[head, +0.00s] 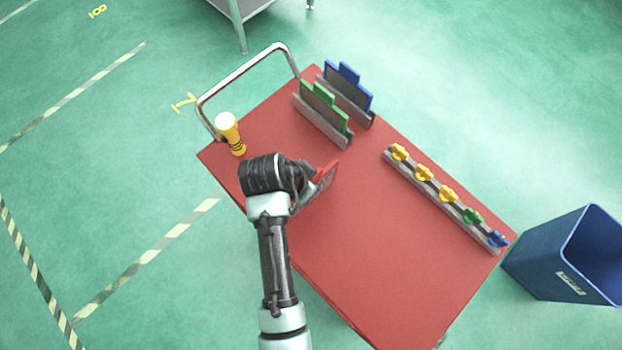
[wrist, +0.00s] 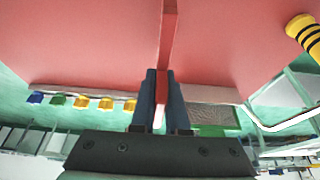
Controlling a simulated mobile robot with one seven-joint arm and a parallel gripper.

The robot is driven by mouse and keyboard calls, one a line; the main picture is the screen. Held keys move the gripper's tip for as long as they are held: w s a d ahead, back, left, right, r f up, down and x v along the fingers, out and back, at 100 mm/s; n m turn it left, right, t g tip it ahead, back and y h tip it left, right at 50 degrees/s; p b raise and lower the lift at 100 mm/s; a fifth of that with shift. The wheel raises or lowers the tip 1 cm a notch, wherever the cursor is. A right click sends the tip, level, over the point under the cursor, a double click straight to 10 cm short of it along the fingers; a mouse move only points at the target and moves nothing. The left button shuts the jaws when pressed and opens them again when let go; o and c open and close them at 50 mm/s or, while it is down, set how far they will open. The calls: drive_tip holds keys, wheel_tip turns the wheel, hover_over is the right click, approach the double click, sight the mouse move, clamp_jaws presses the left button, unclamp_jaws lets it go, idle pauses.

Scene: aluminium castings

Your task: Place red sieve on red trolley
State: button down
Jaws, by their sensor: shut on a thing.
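My gripper (head: 306,188) is over the red trolley (head: 400,250), left of its middle. It is shut on the red sieve (head: 326,178), which stands on edge just in front of it, partly hidden by my wrist. In the wrist view the sieve (wrist: 168,40) shows as a thin red strip running up from between the two dark fingers (wrist: 161,95). The red trolley top (wrist: 80,45) fills the area around it. I cannot tell whether the sieve touches the trolley or a holder.
A green sieve (head: 325,107) and a blue sieve (head: 348,88) stand in grey holders at the trolley's far side. A yellow bottle (head: 231,134) stands near the handle (head: 240,72). A rail with coloured knobs (head: 440,198) lies right. A blue bin (head: 548,262) stands beside the trolley.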

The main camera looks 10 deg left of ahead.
drive_tip(key=shift+f, duration=0.8)
drive_tip(key=c, duration=0.9)
unclamp_jaws()
drive_tip(key=shift+f, duration=0.1)
